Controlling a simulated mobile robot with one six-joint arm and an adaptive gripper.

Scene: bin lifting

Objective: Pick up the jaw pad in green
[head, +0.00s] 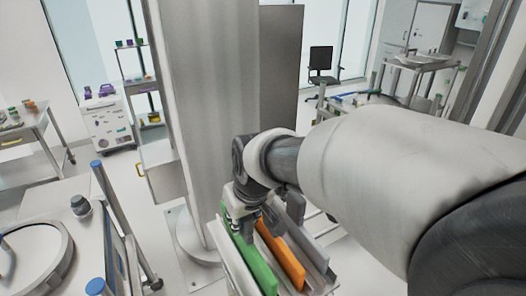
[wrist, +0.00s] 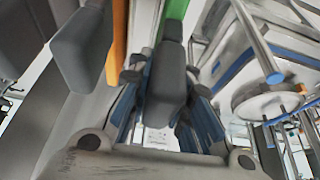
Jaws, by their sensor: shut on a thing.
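The green jaw pad (head: 252,262) is a long green strip in the rack, leftmost of the coloured strips in the head view. My gripper (head: 240,228) is at its far upper end, and my wrist hides part of that end. In the wrist view, my gripper (wrist: 165,105) is shut with its fingers on both sides of a dark grey block. This block lines up with the green strip (wrist: 175,9) behind it and seems part of the green jaw pad. The fingertip contact is partly hidden.
An orange strip (head: 281,256) stands close to the right of the green one, with grey strips (head: 307,247) beyond. A pale column (head: 205,120) rises just behind. A table with a round ring (head: 35,255) and blue-capped posts (head: 97,165) stands at left.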

